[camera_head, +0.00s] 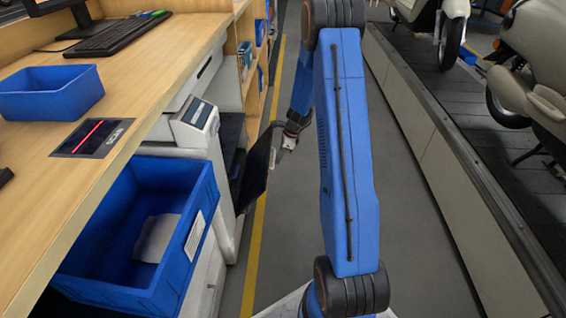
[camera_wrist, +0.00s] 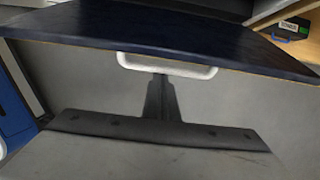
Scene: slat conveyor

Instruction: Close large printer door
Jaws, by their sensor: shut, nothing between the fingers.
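The large printer (camera_head: 198,135) stands under the left counter, with a pale body and a small display on top. Its dark door (camera_head: 257,170) stands open, sticking out into the aisle. In the wrist view the door (camera_wrist: 160,27) is a dark panel across the top, with a white handle (camera_wrist: 166,67) on its near edge. My gripper (camera_head: 279,150) is beside the door's outer edge; in the wrist view its shut fingers (camera_wrist: 160,82) point at the handle, their tips close to it. I cannot tell whether they touch. Nothing is held.
A large blue bin (camera_head: 130,290) with paper inside stands in front of the printer. A wooden counter (camera_head: 150,45) holds a keyboard and a small blue tray (camera_head: 50,90). The slat conveyor (camera_head: 480,120) carries scooters on the right. Grey floor lies between.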

